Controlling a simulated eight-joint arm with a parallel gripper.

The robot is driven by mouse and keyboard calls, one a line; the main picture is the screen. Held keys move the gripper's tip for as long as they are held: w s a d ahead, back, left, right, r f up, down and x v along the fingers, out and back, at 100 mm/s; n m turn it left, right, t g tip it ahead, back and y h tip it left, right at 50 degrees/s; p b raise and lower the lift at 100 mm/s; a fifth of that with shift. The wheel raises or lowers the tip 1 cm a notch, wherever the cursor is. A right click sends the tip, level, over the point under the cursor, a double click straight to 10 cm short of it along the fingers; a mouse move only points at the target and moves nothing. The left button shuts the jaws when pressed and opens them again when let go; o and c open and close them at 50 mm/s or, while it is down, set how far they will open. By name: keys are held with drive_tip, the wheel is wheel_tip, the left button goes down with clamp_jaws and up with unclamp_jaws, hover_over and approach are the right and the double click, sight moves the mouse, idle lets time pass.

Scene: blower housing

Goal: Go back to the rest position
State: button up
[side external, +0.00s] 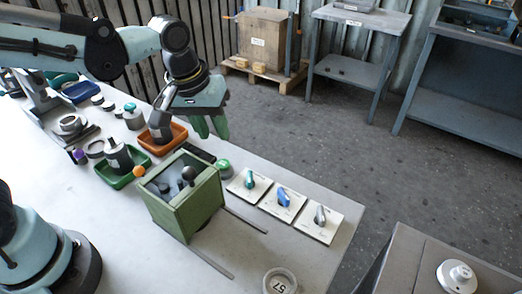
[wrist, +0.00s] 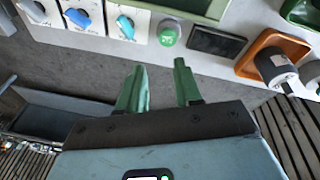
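My gripper (side external: 211,126) hangs above the far edge of the white table, behind the green box and beyond the orange tray in the side view. Its two green fingers point down. In the wrist view the gripper (wrist: 159,78) has its fingers apart with nothing between them, so it is open and empty. The fingers appear clear of everything around them. The green button (wrist: 168,33) and a black rectangular block (wrist: 216,42) lie ahead of the fingertips in the wrist view.
The open-topped green box (side external: 182,214) holds dark knobbed parts. An orange tray (side external: 178,133) and a green tray (side external: 116,184) hold metal parts. Three switch plates (side external: 283,213) stand right of the box. A round container marked 57 (side external: 279,281) sits near the front. Grey floor lies beyond the table.

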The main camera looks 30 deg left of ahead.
drive_tip(key=s+a+r+m+t, duration=0.1)
drive_tip(key=s+a+m+t, duration=0.3)
drive_tip(key=a, duration=0.5)
drive_tip(key=shift+s+r+t+y, duration=0.15)
drive_tip(key=shift+s+t+y, duration=0.15)
drive_tip(key=shift+s, duration=0.9)
